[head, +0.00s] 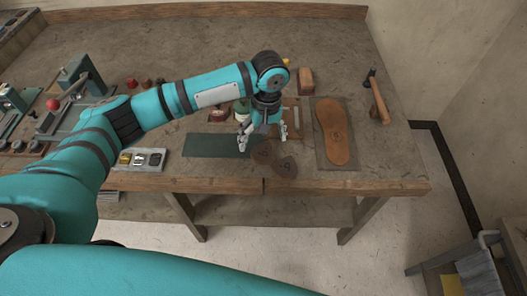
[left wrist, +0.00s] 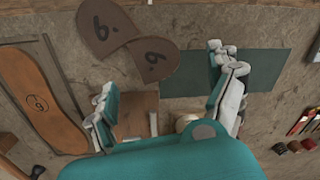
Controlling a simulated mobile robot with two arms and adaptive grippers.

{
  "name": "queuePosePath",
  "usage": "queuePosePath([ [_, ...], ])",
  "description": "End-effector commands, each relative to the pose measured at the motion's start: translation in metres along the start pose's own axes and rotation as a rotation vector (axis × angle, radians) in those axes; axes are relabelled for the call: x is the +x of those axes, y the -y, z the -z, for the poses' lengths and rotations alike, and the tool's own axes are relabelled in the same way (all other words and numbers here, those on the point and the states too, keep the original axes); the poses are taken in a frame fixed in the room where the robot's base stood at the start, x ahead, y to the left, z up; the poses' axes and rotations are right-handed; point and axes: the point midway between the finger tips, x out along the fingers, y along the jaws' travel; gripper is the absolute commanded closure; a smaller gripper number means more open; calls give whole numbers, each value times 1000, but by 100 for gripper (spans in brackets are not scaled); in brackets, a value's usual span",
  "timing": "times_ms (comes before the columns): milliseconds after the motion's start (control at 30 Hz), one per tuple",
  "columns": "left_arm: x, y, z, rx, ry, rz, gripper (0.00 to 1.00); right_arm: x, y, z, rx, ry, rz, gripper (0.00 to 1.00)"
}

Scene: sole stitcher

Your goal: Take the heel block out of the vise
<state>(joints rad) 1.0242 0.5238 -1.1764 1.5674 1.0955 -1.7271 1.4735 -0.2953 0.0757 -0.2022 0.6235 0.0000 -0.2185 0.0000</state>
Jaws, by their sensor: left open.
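My left gripper (head: 263,138) is open above the front middle of the bench, its fingers spread and pointing down. In the left wrist view the open fingers (left wrist: 163,85) have nothing between them. Below them lie two dark, rounded leather pieces marked 6 (head: 285,167), overlapping at one corner; they also show in the left wrist view (left wrist: 105,25). No heel block held in a vise can be made out clearly. A wooden board (head: 291,103) lies behind the gripper, partly hidden by it. My right gripper is not in view.
A tan sole (head: 335,130) lies on a dark sheet at right, with a hammer (head: 377,95) beyond it. A green mat (head: 210,146) is left of the gripper. Metal bench tools (head: 80,75) stand far left, near a small tray (head: 141,159). A brown block (head: 306,78) sits behind.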

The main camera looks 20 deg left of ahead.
Motion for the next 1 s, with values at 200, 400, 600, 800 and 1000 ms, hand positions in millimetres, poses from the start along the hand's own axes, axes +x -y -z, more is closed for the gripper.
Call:
queuePosePath([
  [200,16,-1,-1,-1,1,2,10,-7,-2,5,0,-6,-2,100],
  [400,47,-3,-1,-2,0,2,10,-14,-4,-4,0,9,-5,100],
  [600,56,-3,-1,0,-1,0,10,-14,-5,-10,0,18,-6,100],
  [800,56,-4,-1,0,-1,-1,18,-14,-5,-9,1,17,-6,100],
  [1000,56,-4,-1,0,-1,-1,44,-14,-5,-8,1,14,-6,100],
])
